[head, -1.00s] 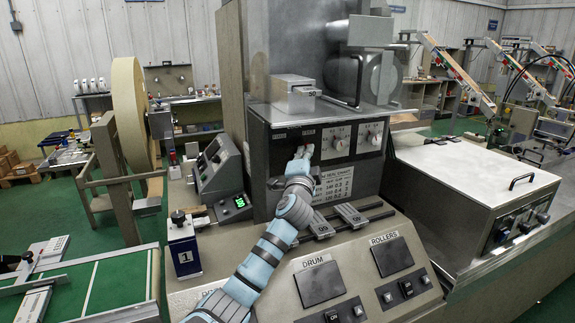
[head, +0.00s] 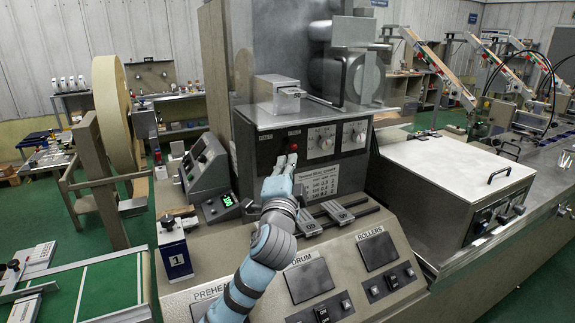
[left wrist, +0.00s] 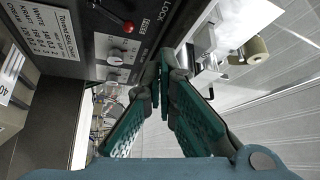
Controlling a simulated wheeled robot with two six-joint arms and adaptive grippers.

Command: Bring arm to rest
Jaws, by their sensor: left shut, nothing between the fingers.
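My left gripper (head: 289,160) is in front of the dark control panel of the wrapping machine, just below a small red-tipped switch (head: 294,148). Its teal fingers are shut with nothing between them; they also show closed in the left wrist view (left wrist: 164,68). In that view the red ball (left wrist: 128,27) of the switch is beside the fingertips, apart from them. My left arm reaches up over the sloped front console. My right gripper is not in view.
The sloped console (head: 355,285) with drum and rollers panels lies under my arm. A control box with a green display (head: 228,199) stands to the left. Dials (head: 321,141) sit right of the switch. A green conveyor (head: 85,290) is at the lower left.

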